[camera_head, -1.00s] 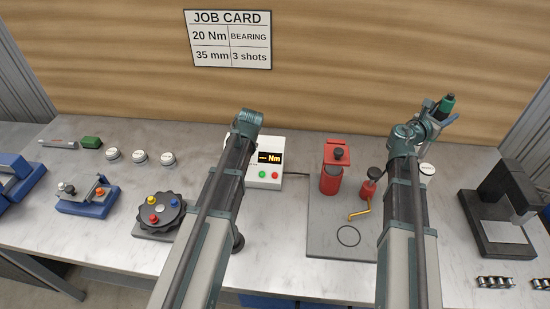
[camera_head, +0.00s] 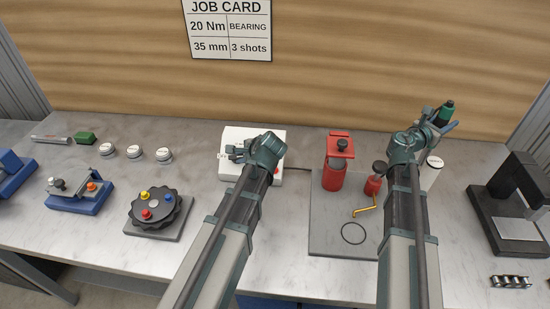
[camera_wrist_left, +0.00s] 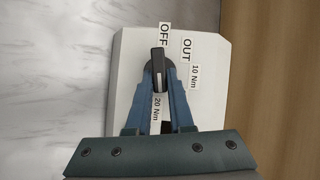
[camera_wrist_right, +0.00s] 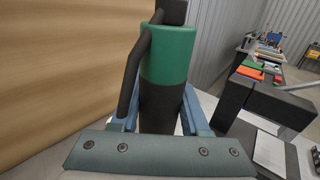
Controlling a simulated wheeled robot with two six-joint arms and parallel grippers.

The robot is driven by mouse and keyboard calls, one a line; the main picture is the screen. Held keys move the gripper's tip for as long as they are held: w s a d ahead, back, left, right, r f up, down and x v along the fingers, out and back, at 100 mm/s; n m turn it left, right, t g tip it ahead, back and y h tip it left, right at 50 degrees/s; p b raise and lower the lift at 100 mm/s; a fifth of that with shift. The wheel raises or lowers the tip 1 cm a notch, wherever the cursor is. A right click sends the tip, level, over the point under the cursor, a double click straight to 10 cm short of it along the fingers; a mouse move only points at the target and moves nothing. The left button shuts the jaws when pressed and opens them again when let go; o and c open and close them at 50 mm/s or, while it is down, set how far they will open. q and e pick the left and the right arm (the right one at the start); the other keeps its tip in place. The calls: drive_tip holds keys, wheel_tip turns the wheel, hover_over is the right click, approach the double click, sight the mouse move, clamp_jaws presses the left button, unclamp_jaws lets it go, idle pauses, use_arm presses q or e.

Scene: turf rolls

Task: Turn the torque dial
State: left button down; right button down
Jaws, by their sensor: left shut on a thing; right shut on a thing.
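The white torque box (camera_head: 276,137) stands at the back middle of the bench. Its black dial knob (camera_wrist_left: 157,66) shows in the left wrist view, on a face with labels OFF, OUT, 10 Nm and 20 Nm. One end of the knob lies near OFF, the other near 20 Nm; I cannot tell which end is the pointer. My left gripper (camera_wrist_left: 159,80) is shut on this knob; it also shows in the head view (camera_head: 236,153). My right gripper (camera_head: 446,119) is shut on a green and black tool (camera_wrist_right: 167,55), held upright above the bench at right.
The job card (camera_head: 229,30) on the wall reads 20 Nm, bearing, 35 mm, 3 shots. A red canister (camera_head: 334,174) stands on a grey mat (camera_head: 330,236) right of the box. A black round fixture (camera_head: 154,208) and a blue fixture (camera_head: 80,197) sit at left.

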use_arm(q)
drive_tip(key=shift+s+f+m+t+b, duration=0.25)
drive_tip(key=shift+m+t+b, duration=0.3)
drive_tip(key=shift+m, duration=0.35)
drive_tip(key=shift+r, duration=0.1)
drive_tip(key=c, duration=0.8)
unclamp_jaws()
drive_tip(key=shift+d, duration=0.1)
drive_tip(key=shift+w, duration=0.1)
drive_tip(key=shift+r, duration=0.1)
